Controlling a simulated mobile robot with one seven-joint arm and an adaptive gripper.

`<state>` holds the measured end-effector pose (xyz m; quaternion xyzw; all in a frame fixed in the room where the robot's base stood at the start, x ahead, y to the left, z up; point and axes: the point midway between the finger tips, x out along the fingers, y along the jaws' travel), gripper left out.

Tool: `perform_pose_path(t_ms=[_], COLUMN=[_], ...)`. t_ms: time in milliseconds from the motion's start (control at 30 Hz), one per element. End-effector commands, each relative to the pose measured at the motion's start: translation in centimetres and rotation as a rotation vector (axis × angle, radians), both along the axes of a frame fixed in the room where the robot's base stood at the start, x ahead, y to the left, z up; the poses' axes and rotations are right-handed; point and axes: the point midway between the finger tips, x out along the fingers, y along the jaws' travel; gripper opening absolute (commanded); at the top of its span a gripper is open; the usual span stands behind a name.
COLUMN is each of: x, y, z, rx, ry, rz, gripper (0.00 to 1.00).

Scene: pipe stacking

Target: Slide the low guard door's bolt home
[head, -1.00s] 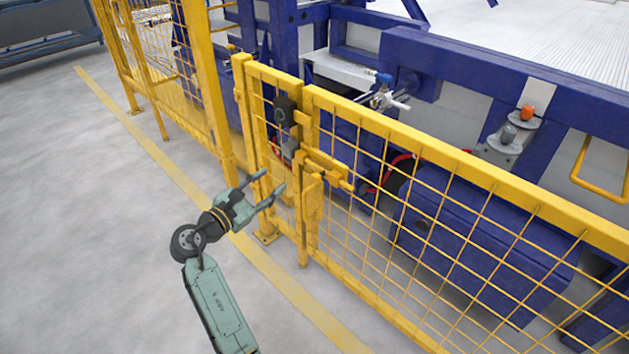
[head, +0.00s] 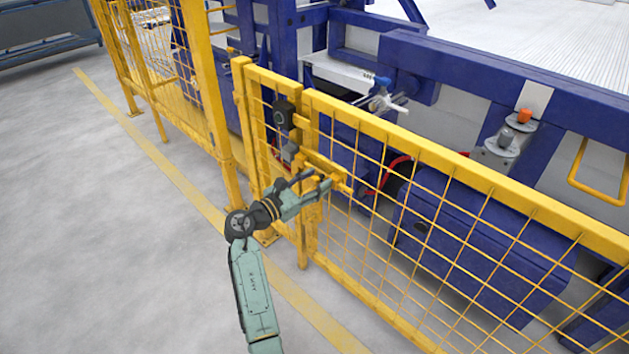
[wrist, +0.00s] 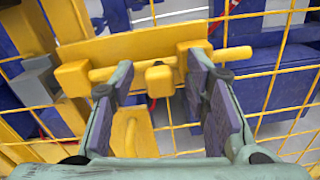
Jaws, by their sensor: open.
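The low guard door (head: 450,165) is a yellow mesh panel beside a narrow yellow mesh section on its left. Its yellow bolt (wrist: 236,55) is a round bar on a yellow plate (wrist: 130,45), sticking out to the right past the right guide block. A short knob (wrist: 158,79) stands out from the bar between two blocks. The bar's left end reaches the left block (wrist: 72,79); how far it enters is unclear. My gripper (head: 320,180) is open in front of the bolt. In the wrist view my gripper (wrist: 162,76) has one finger on each side of the knob, with gaps.
A yellow handle (wrist: 132,130) sits below the bolt. A black box (head: 284,115) is on the frame left of the door. Blue machinery (head: 470,225) stands behind the mesh. The grey floor (head: 110,240) in front is clear, with a painted yellow line.

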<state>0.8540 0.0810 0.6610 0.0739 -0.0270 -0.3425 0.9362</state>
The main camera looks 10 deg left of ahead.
Motion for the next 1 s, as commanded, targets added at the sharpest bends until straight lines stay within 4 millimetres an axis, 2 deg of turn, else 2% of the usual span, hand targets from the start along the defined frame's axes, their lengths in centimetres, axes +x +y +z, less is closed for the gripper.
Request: perform_pose_path(t_ms=[267, 867, 1000], x=[0.09, 0.06, 0.06], y=[-0.07, -0.07, -0.07], z=[-0.01, 0.0, 0.0], rx=[0.0, 0.0, 0.0], ry=[0.0, 0.0, 0.0], rz=[0.0, 0.0, 0.0], gripper=[0.41, 0.01, 0.0])
